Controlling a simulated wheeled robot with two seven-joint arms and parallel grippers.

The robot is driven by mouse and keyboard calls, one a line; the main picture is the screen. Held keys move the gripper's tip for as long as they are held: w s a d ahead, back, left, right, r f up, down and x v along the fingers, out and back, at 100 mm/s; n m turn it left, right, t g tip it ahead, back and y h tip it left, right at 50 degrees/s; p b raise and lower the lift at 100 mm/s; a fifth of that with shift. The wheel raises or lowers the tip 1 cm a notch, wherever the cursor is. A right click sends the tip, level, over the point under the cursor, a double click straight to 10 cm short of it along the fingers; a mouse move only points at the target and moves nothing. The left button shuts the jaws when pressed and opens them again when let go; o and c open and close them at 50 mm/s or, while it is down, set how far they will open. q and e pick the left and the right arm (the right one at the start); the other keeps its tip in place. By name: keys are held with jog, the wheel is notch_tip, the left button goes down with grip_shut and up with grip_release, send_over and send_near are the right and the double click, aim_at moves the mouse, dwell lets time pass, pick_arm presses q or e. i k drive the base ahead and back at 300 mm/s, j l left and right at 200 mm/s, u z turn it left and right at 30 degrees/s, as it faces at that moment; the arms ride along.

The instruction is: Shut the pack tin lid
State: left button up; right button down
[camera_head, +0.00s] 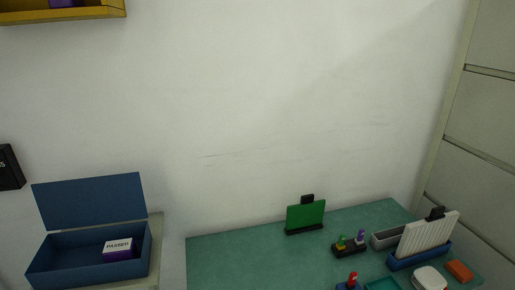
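The pack tin (140,262) is a dark blue open box at the lower left, on a pale stand. Its blue lid (90,202) stands up, raised along the back edge. A purple box (119,250) with a white label reading "PASSED" lies inside at the right. Neither of my grippers shows in the head view.
A green-topped table (235,262) stands to the right. It holds a green board (305,216) in a black stand, a blue rack (420,256) with white plates, a grey tray (385,238) and small coloured parts. A yellow shelf (100,13) hangs at upper left.

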aim_at(98, 201)
jog(key=u, duration=1.35)
